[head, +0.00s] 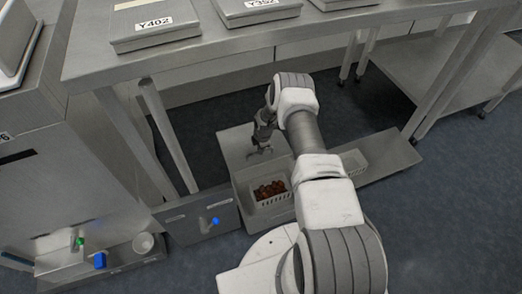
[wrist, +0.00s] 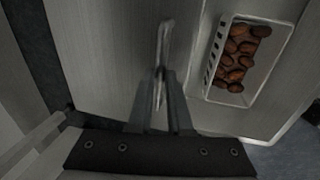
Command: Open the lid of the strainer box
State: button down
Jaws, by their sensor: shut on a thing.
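The strainer box (head: 237,187) stands low under the steel table. Its front part is uncovered and shows a white slotted basket (head: 285,197) of brown dates; the basket also shows in the wrist view (wrist: 209,79). A plain light grey panel, seemingly the lid (head: 232,147), is behind the basket and fills much of the wrist view (wrist: 105,45). I cannot tell its exact tilt. My gripper (head: 259,153) is over this panel, shut on a thin upright bar, seemingly the lid handle (wrist: 166,40). The fingers partly hide the bar's lower end.
The steel table (head: 230,47) overhangs the box, with a leg (head: 168,135) to its left. Lidded boxes labelled Y402 (head: 152,20) and Y392 stand on it. A grey unit with a blue knob (head: 214,221) is left of the box.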

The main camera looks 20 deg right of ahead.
jog(key=c, duration=0.8)
grip_release()
jog(key=shift+c, duration=0.2)
